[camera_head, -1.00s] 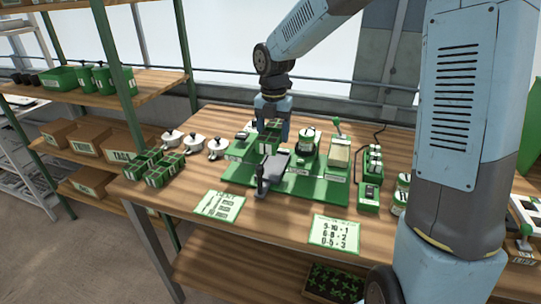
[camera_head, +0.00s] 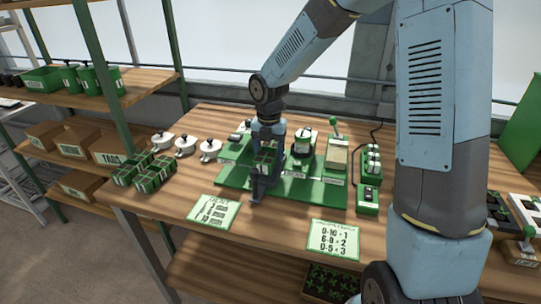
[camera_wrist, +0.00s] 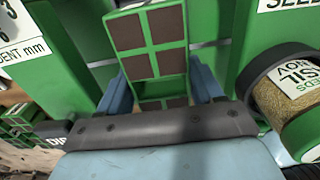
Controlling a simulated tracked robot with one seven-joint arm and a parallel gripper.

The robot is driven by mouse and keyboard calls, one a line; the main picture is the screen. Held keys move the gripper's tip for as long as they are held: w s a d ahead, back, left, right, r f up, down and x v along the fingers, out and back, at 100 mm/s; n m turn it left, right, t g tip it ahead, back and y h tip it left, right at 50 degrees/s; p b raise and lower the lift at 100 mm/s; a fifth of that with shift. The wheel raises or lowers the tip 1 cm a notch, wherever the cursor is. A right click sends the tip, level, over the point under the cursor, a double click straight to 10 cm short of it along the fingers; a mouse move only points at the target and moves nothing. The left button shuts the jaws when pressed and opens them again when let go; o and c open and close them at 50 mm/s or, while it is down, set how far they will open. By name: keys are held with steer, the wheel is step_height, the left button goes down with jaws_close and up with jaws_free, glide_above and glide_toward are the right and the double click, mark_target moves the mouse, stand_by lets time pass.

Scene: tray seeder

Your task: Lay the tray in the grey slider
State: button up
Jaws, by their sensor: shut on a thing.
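My gripper (camera_head: 268,138) is shut on a small green tray (camera_head: 265,158) with brown soil-filled cells. In the wrist view the tray (camera_wrist: 152,42) sits between the blue fingers of my gripper (camera_wrist: 160,92). The grey slider (camera_head: 257,192) is on the green seeder base, with its dark front end showing just below the tray. The tray is over or on the slider and hides most of it. I cannot tell whether the tray touches it.
Several more green trays (camera_head: 147,174) stand at the table's left, near three white pots (camera_head: 186,146). A seed jar (camera_head: 303,143) on the green base is close to the right of my gripper, and also shows in the wrist view (camera_wrist: 292,98). Printed cards (camera_head: 333,240) lie in front.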

steer(key=shift+f, duration=0.8)
steer(key=shift+f, duration=0.6)
steer(key=o, duration=1.2)
steer(key=shift+o, duration=0.2)
step_height(320, 180, up, 13)
steer(key=shift+r, duration=0.15)
